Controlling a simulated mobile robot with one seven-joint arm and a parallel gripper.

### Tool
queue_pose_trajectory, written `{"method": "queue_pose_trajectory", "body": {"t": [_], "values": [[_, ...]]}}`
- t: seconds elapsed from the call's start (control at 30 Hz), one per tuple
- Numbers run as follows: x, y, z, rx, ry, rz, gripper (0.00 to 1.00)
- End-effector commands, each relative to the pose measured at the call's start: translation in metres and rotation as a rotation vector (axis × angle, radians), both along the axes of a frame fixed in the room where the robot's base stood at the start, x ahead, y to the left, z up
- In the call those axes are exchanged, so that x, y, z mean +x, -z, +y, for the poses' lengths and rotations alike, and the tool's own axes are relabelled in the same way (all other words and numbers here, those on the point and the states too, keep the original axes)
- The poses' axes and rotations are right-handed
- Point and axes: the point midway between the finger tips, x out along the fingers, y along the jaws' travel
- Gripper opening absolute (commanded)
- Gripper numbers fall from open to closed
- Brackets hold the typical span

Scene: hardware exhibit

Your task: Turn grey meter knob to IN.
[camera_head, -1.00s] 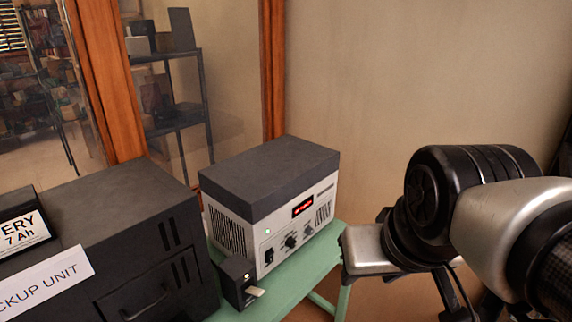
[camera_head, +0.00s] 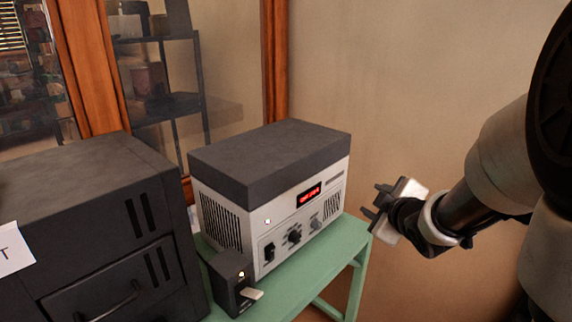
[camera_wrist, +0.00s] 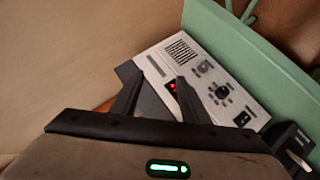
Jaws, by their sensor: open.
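The white meter box (camera_head: 228,205) with a dark grey lid stands on a green table. Its front has a lit red display (camera_head: 309,195), a black knob (camera_head: 294,236) and a smaller grey knob (camera_head: 315,223) to the right. The grey knob (camera_wrist: 204,67) and black knob (camera_wrist: 222,92) also show in the wrist view; their markings are too small to read. My gripper (camera_head: 376,200) is open and empty, to the right of the box and apart from it. In the wrist view its fingers (camera_wrist: 155,77) spread in front of the box, short of the grey knob.
A black switch (camera_head: 269,252) sits left of the knobs. A small black box with a pale lever (camera_head: 233,283) stands at the table's (camera_head: 344,246) near left. A large dark cabinet (camera_head: 90,215) fills the left. A wall and wood-framed glass stand behind. Right of the table is open.

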Motion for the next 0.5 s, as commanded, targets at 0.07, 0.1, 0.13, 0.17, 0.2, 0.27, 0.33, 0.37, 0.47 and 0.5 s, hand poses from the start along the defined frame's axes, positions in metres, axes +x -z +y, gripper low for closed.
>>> {"method": "queue_pose_trajectory", "body": {"t": [0.07, 0.1, 0.13, 0.17, 0.2, 0.27, 0.33, 0.37, 0.47, 0.5], "values": [[0.01, 0.07, -0.004, -0.004, -0.111, -0.031, 0.41], [0.012, 0.09, -0.002, 0.002, -0.169, -0.053, 0.41], [0.012, 0.103, -0.001, 0.01, -0.209, -0.069, 0.41], [0.011, 0.115, 0.002, 0.02, -0.247, -0.083, 0.41], [0.009, 0.128, 0.005, 0.038, -0.291, -0.1, 0.41], [0.004, 0.143, 0.009, 0.062, -0.345, -0.123, 0.41], [-0.001, 0.153, 0.013, 0.088, -0.389, -0.144, 0.41], [-0.002, 0.156, 0.015, 0.094, -0.403, -0.15, 0.41], [-0.003, 0.159, 0.019, 0.109, -0.427, -0.162, 0.41], [-0.001, 0.159, 0.021, 0.11, -0.431, -0.163, 0.41]]}}
